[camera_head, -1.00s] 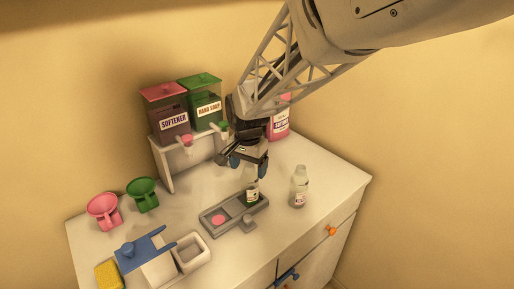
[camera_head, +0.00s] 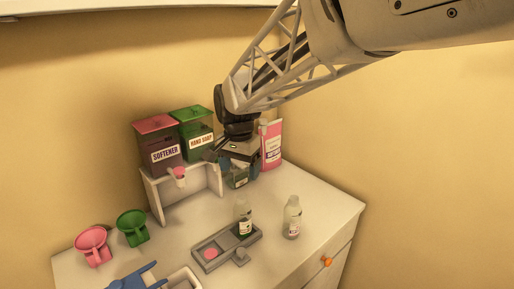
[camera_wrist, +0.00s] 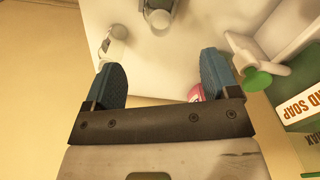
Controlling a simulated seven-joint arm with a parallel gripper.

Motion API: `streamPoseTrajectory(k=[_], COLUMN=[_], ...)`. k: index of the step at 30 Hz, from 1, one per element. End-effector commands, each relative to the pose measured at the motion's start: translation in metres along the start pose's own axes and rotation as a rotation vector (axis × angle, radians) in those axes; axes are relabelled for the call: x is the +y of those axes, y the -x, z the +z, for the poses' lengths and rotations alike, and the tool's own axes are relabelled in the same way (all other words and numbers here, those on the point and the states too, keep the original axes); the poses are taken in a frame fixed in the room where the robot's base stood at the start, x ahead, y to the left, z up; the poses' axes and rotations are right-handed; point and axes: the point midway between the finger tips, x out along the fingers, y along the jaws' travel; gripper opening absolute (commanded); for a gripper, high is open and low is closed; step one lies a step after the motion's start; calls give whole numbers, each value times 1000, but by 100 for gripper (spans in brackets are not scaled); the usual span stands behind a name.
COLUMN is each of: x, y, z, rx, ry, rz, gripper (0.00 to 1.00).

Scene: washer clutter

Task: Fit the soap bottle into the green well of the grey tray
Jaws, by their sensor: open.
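The soap bottle (camera_head: 244,217), clear with green at its lower part, stands upright at the right end of the grey tray (camera_head: 211,238). It appears to be in that end's well; its base hides the well floor, so I cannot tell how deep it sits. The tray's left well has a pink disc. My gripper (camera_head: 238,179) is open and empty, above and behind the bottle, in front of the hand soap dispenser. In the wrist view, the blue fingers (camera_wrist: 162,78) are spread apart, with the bottle (camera_wrist: 159,14) beyond them at the top edge.
A second clear bottle (camera_head: 292,217) stands right of the tray. The softener dispenser (camera_head: 160,148), hand soap dispenser (camera_head: 197,135) and a pink-white pack (camera_head: 271,146) stand behind.

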Motion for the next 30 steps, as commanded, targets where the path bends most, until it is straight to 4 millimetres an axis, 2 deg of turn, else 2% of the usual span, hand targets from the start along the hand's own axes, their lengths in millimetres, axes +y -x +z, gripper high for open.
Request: streamPoseTrajectory(k=[14, 19, 23, 26, 30], x=[0, 12, 34, 60, 106], y=[0, 3, 8, 14, 21], z=[0, 0, 2, 5, 12], rx=[0, 5, 13, 25, 48], ry=[0, 6, 24, 46, 85], rz=[0, -5, -12, -22, -36], gripper=[81, 81, 81, 81, 81])
